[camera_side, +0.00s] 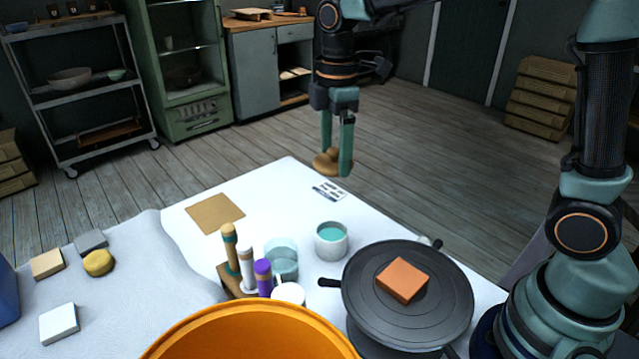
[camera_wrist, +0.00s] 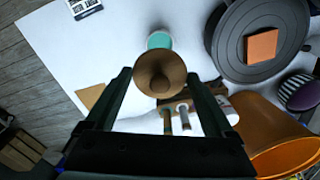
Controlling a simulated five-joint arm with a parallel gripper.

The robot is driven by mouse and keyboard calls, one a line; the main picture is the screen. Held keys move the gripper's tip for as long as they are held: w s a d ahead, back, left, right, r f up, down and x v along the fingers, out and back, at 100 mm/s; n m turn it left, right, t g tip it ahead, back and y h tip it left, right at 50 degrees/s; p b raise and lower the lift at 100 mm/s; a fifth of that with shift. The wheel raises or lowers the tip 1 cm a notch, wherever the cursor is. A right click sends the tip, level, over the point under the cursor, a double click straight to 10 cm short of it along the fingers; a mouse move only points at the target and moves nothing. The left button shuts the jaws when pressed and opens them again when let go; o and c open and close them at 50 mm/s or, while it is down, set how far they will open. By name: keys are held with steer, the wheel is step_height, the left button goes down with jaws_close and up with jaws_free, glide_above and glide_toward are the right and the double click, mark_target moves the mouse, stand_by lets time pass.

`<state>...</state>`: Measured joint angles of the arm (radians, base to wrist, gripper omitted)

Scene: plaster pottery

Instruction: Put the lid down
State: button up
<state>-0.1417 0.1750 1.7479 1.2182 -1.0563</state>
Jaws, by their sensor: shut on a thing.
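The lid (camera_side: 326,160) is a round tan-brown disc with a knob. My gripper (camera_side: 336,162) is shut on it and holds it in the air, above the far part of the white table. In the wrist view the lid (camera_wrist: 160,75) lies between the two fingers, its knob facing the camera. The fingers hide part of its edge in the side view. A tan square mat (camera_side: 215,213) lies flat and bare on the table, left of the lid. A white cup with teal contents (camera_side: 332,241) stands on the table nearer the side camera.
A dark wheel (camera_side: 447,307) carries an orange block (camera_side: 402,280). A holder with handled tools (camera_side: 231,255) and a clear glass (camera_side: 282,259) stand beside the cup. A large orange bucket (camera_side: 250,335) is at the front. The table around the mat is clear.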

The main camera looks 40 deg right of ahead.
step_height(320, 180, up, 3)
steer(key=shift+f, duration=0.1)
steer(key=shift+d+r, duration=0.15)
steer(key=shift+r, duration=0.2)
steer(key=d+f, duration=0.4)
steer(key=d, duration=0.7)
glide_above(368, 225)
step_height(368, 225, down, 16)
steer(key=shift+r, duration=0.25)
steer(key=shift+f, duration=2.4)
steer(key=o, duration=1)
steer(key=shift+f, duration=0.1)
steer(key=shift+o, duration=0.2)
